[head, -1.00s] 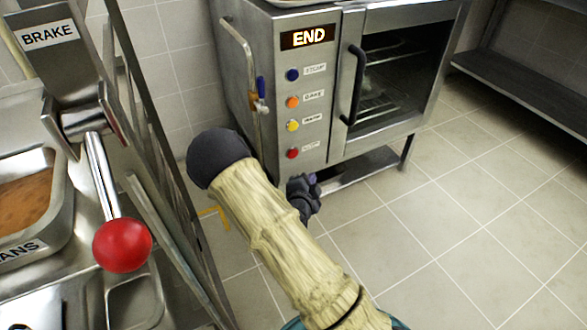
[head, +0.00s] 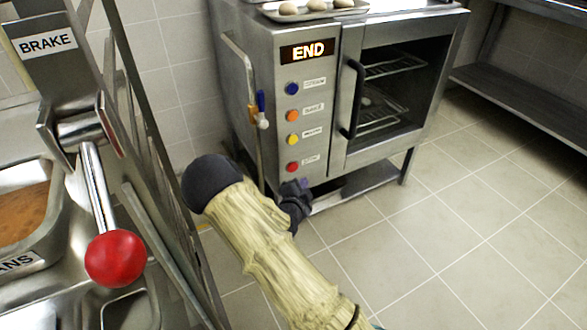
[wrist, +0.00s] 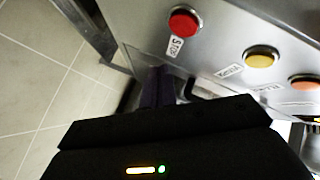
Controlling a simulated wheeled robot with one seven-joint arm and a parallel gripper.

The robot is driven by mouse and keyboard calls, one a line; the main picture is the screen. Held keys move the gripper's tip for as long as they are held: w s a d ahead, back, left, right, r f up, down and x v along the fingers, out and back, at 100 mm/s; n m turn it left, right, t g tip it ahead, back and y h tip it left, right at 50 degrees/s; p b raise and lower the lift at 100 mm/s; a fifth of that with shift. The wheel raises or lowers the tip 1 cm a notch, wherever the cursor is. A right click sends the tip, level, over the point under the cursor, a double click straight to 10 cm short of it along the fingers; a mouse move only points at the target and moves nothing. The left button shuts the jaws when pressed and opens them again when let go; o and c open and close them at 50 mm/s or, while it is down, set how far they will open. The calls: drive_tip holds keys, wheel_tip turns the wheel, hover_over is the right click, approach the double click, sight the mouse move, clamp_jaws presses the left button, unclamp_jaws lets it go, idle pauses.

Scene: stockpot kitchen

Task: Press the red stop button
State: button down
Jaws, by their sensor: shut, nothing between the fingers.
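The red stop button (head: 292,167) is the lowest of a column of buttons on the front panel of the steel oven (head: 262,60). In the wrist view the red button (wrist: 183,23) is near the top, with a label reading STOP (wrist: 176,47) beside it. My gripper (head: 304,186) is just below the red button in the head view. In the wrist view the shut, dark fingers (wrist: 158,84) point toward the panel below the button and label. A gap to the button seems to remain; exact contact with the panel cannot be told.
Yellow (head: 292,139), orange (head: 292,115) and blue (head: 291,88) buttons sit above the red one. A tray (head: 314,12) with pale round items is on top. A red-knobbed brake lever (head: 115,258) stands at left. The floor at right is clear.

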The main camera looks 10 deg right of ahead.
sight(298, 168)
drive_tip(key=shift+w+a, duration=0.2)
drive_tip(key=shift+w, duration=0.45)
drive_tip(key=shift+w+a, duration=0.25)
drive_tip(key=shift+w, duration=0.4)
drive_tip(key=shift+w+a, duration=0.2)
drive_tip(key=shift+w, duration=0.45)
drive_tip(key=shift+w+b, duration=0.15)
drive_tip(key=shift+b, duration=0.15)
drive_tip(key=shift+w+a, duration=0.15)
drive_tip(key=shift+w, duration=0.1)
drive_tip(key=shift+w+a, duration=0.15)
drive_tip(key=shift+w, duration=0.25)
idle(1.0)
drive_tip(key=shift+s, duration=0.15)
drive_tip(key=shift+s+d, duration=0.3)
drive_tip(key=shift+s, duration=0.35)
drive_tip(key=shift+s+d, duration=0.25)
drive_tip(key=shift+s, duration=0.55)
drive_tip(key=shift+s+d, duration=0.25)
drive_tip(key=shift+s, duration=0.55)
drive_tip(key=shift+s+d, duration=0.25)
drive_tip(key=shift+s, duration=0.55)
drive_tip(key=shift+r, duration=0.1)
